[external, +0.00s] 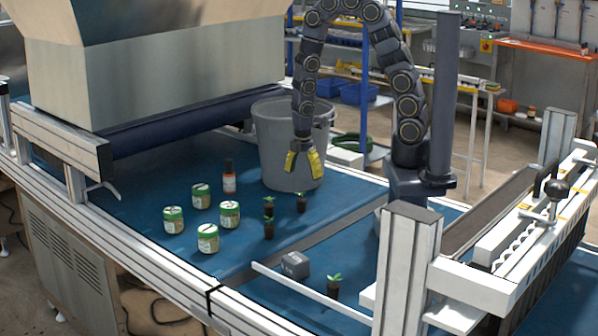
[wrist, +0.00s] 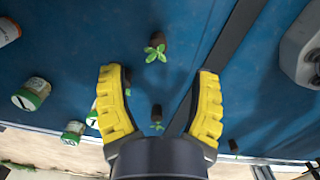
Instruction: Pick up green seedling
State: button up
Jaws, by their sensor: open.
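Several green seedlings with dark plugs stand on the blue belt. In the external view, two stand one in front of the other, a rear one (external: 269,207) and a front one (external: 269,229). Another (external: 301,203) is to their right, and one (external: 334,286) stands apart near the front. My gripper (external: 304,170) hangs open and empty above the belt, in front of the grey bucket. In the wrist view my gripper (wrist: 158,78) has its yellow fingers wide apart. One seedling (wrist: 155,48) shows just beyond the fingertips, another (wrist: 157,118) between the fingers, lower in the picture.
Several green-lidded jars (external: 208,239) and an orange-capped bottle (external: 229,178) stand left of the seedlings. The grey bucket (external: 272,130) is close behind my gripper. A small grey block (external: 295,265) lies near the front. A dark strip (external: 300,243) crosses the belt.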

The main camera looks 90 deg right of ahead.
aim_at(301, 200)
jog(key=shift+a+f+n+y, duration=0.2)
jog(key=shift+f+n+y, duration=0.15)
jog(key=shift+f, duration=0.7)
jog(key=shift+w+d+f, duration=0.1)
jog(key=shift+w+f, duration=0.05)
jog(key=shift+f, duration=1.7)
jog(key=shift+w+f, duration=0.15)
jog(key=shift+f, duration=1.65)
jog(key=c, duration=1)
jog(key=shift+c, duration=0.2)
